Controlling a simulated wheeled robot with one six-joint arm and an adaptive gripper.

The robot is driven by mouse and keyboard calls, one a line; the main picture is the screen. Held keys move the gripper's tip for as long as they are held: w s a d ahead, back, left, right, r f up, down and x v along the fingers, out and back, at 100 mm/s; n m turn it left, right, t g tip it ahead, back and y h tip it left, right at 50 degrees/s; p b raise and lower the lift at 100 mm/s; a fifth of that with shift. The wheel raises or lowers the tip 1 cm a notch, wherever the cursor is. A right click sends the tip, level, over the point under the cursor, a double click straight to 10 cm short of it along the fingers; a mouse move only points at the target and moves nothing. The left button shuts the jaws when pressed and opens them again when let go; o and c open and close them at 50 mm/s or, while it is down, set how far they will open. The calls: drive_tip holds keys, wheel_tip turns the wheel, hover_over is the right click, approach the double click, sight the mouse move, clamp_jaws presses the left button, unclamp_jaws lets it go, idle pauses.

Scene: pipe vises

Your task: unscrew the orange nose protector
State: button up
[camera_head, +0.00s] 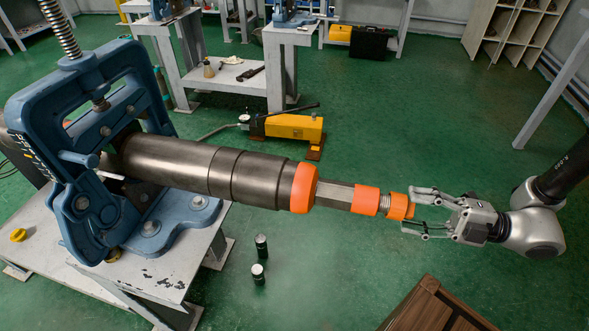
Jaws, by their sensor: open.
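A grey metal cylinder (200,166) is clamped in a blue vise (75,130) and points to the right. Its narrow end carries an orange band (366,200) and, past a short threaded metal part, an orange end piece (399,206), which looks like the nose protector. A wider orange ring (304,188) sits further back. My gripper (411,210) comes from the right with its fingers spread, one above and one below the end piece's right end. The fingertips are very close to it; I cannot tell whether they touch.
The vise stands on a grey table (180,270) at the left. Two small dark cylinders (260,258) stand on the green floor below. A yellow pump (293,127) lies behind the cylinder. A wooden crate (435,308) is below my gripper. Floor around my arm is mostly clear.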

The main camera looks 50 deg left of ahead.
clamp_jaws()
drive_tip(key=n, duration=0.4)
drive_tip(key=shift+n, duration=0.4)
drive_tip(key=n, duration=0.9)
drive_tip(key=shift+n+g, duration=0.3)
